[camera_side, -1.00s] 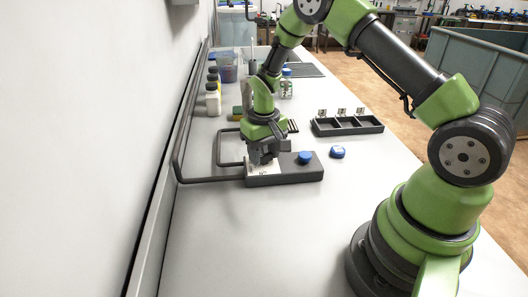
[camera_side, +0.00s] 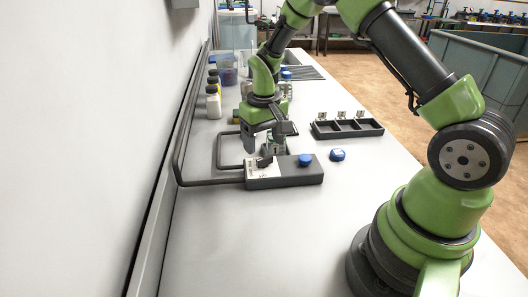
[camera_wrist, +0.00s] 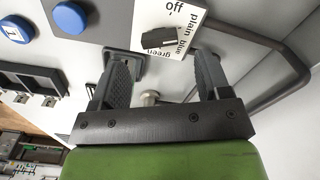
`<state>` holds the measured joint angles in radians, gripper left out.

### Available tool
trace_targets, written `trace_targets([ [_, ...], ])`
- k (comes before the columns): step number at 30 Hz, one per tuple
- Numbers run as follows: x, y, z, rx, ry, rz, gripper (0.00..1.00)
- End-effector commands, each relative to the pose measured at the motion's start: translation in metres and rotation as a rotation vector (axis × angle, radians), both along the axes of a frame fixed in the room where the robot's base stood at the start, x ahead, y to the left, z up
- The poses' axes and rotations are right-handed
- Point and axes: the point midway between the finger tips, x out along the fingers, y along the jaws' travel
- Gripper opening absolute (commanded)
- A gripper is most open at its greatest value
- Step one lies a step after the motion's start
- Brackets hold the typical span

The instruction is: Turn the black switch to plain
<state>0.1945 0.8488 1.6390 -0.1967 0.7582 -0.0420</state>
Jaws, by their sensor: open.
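The black switch (camera_wrist: 160,38) sits on a white label plate (camera_wrist: 152,14) marked off, plain, blue and green. It lies roughly crosswise in the wrist view, one end beside the plain and blue labels; I cannot tell which end is its pointer. In the side view the switch (camera_side: 265,161) is on the left part of the dark manifold box (camera_side: 290,177). My gripper (camera_side: 264,150) is just above the switch, pointing down, open and empty. In the wrist view its two fingers (camera_wrist: 162,62) are spread apart, with the switch visible beyond their tips.
A blue knob (camera_side: 305,160) stands on the box's right part. A loose blue cap (camera_side: 337,154) lies to its right, before a black compartment tray (camera_side: 347,129). A grey pipe (camera_side: 212,181) runs along the left. Bottles (camera_side: 213,104) stand farther back. The front table is clear.

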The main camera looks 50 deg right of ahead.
Motion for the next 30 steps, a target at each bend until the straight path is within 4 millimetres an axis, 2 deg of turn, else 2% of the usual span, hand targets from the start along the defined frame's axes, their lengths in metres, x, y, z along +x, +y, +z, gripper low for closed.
trace_targets([
  [3,0.001,0.0,0.025,-0.001,-0.005,-0.001,0.7],
  [9,0.0,0.0,0.05,-0.001,-0.002,0.0,0.7],
  [23,-0.001,0.001,0.059,0.0,-0.009,0.0,0.7],
  [26,-0.005,0.008,0.078,0.003,-0.044,-0.002,0.7],
  [30,-0.024,0.024,0.125,0.014,-0.137,-0.006,0.7],
])
